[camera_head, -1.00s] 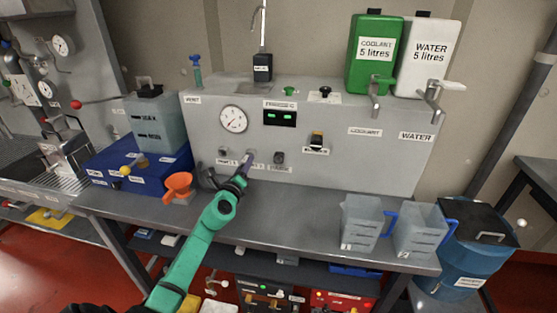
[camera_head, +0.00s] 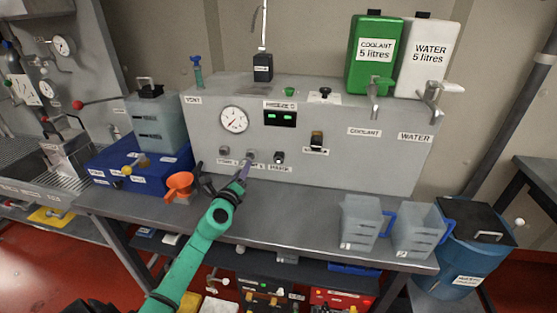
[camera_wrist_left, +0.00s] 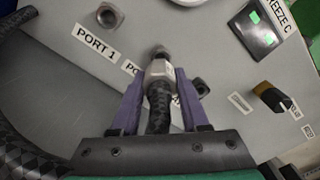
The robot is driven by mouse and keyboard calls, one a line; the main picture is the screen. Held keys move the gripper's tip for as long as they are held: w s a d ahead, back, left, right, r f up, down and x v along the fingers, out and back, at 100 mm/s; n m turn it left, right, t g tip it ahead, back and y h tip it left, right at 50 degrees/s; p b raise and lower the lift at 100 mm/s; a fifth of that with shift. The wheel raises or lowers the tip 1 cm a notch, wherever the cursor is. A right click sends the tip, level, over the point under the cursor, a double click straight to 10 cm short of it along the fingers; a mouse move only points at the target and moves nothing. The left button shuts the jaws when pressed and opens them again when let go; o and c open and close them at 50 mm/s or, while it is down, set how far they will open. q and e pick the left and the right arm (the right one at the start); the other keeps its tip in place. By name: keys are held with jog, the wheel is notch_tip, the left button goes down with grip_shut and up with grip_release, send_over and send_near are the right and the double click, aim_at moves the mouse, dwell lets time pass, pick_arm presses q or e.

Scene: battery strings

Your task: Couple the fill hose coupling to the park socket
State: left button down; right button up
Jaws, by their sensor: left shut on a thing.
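My left gripper (camera_head: 245,172) has its purple fingers shut on the grey fill hose coupling (camera_wrist_left: 158,78), with the black braided hose behind it. The coupling points at the panel just below the middle socket (camera_wrist_left: 160,52), whose label is partly hidden; I cannot tell whether they touch. The park socket (camera_head: 279,157), above its PARK label (camera_head: 280,169), is bare and lies right of the gripper. In the wrist view, a socket (camera_wrist_left: 200,87) shows just right of the right finger. The PORT 1 socket (camera_wrist_left: 109,16) is bare at upper left. My right gripper is not in view.
An orange funnel (camera_head: 179,185) stands left of the gripper beside a blue tray (camera_head: 150,178). Two clear jugs (camera_head: 362,222) stand at the right of the bench (camera_head: 290,210). The bench between gripper and jugs is clear. A switch (camera_head: 316,140) sits right of the park socket.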

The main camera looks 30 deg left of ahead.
pick_arm(q)
jog(key=shift+s, duration=0.1)
dwell(0.3)
jog(key=shift+v, duration=0.9)
jog(key=shift+p+v, duration=0.35)
jog(key=shift+v, duration=1.2)
